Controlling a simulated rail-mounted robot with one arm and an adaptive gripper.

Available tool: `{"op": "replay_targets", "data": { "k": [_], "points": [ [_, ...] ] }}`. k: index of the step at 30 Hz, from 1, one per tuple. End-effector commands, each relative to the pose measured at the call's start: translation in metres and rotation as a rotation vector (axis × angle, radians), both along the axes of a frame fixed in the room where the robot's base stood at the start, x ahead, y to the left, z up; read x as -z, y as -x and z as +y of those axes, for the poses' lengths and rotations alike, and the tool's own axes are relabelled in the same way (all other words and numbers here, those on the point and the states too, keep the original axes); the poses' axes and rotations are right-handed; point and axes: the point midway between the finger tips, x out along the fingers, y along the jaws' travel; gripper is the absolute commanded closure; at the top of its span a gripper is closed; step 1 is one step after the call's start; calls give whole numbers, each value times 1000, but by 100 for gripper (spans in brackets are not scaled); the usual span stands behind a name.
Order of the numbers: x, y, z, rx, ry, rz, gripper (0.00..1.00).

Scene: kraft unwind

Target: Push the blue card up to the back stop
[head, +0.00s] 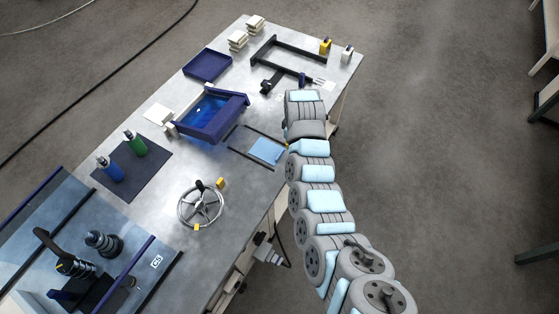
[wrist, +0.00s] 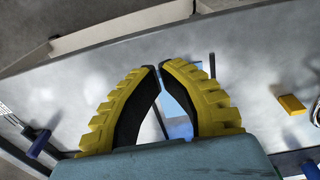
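The light blue card (head: 266,150) lies flat on the metal table near its right edge, between two thin dark rails (head: 238,150). In the wrist view part of the card (wrist: 179,127) shows between and behind my fingers. My gripper (wrist: 160,67) has yellow ribbed fingers with dark pads. Its tips come together with only a sliver between them and nothing visible held. Its height above the card is hard to tell. In the head view my arm hides the fingers. I cannot clearly make out which part is the back stop.
A dark blue bin (head: 211,117) stands left of the card. A handwheel (head: 200,205) and a small yellow block (head: 221,183) lie nearer the front; the block also shows in the wrist view (wrist: 292,104). A black frame (head: 285,55) is at the back.

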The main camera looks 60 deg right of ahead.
Motion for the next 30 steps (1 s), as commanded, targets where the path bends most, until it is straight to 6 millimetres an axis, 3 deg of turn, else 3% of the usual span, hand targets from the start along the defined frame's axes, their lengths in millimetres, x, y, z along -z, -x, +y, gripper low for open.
{"op": "replay_targets", "data": {
  "k": [3,8,30],
  "points": [
    [2,13,1,-3,-32,25,100],
    [8,16,1,-3,-40,30,100],
    [92,15,1,-3,-37,31,100]
  ]
}}
